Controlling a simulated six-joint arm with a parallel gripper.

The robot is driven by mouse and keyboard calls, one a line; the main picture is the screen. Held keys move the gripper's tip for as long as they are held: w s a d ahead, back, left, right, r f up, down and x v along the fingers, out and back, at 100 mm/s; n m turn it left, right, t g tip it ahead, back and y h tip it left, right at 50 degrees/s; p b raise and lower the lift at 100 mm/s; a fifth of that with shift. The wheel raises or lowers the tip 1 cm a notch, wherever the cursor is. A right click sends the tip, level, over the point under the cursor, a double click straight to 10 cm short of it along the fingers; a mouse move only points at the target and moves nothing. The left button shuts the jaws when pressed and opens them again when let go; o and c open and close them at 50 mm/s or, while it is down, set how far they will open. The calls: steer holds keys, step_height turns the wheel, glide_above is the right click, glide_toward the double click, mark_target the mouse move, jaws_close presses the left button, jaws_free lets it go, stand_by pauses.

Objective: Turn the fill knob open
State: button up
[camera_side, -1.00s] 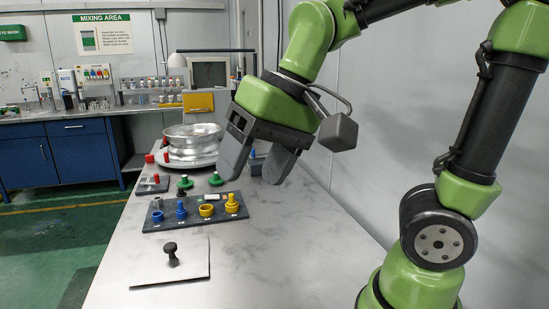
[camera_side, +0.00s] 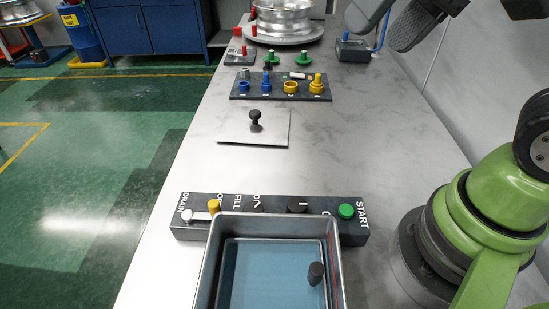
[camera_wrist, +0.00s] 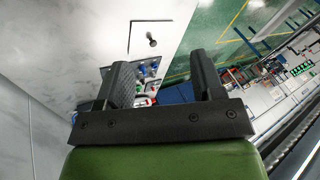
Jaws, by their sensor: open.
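A dark control panel (camera_side: 330,235) lies across the table near the front. A dark knob (camera_side: 258,205) sits beside its FILL lettering, partly hidden by the tray's rim; its exact setting is unclear. A yellow knob (camera_side: 214,206) and a white lever (camera_side: 187,215) are left of it; another black knob (camera_side: 297,206) and a green START button (camera_side: 346,211) are right. My gripper (camera_side: 381,36) is open and empty at the top right, far from the panel. In the wrist view my gripper (camera_wrist: 160,66) points at the table's far parts; the panel is not seen there.
A metal tray (camera_side: 213,262) with a blue floor and a dark post (camera_side: 316,272) stands in front of the panel. A plate with a black peg (camera_side: 255,122), a parts board (camera_side: 247,98) and a wheel (camera_side: 290,18) stand farther back. The table's middle right is bare.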

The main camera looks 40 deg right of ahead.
steer(key=w+a+f+g, duration=0.3)
steer(key=w, duration=0.2)
steer(key=m+g, duration=0.3)
steer(key=g, duration=0.2)
glide_toward(253, 208)
steer(key=x, duration=0.9)
steer(key=shift+s+f, duration=0.1)
steer(key=shift+f, duration=0.05)
steer(key=shift+c, duration=0.3)
steer(key=c, duration=0.8)
steer(key=shift+c, duration=0.2)
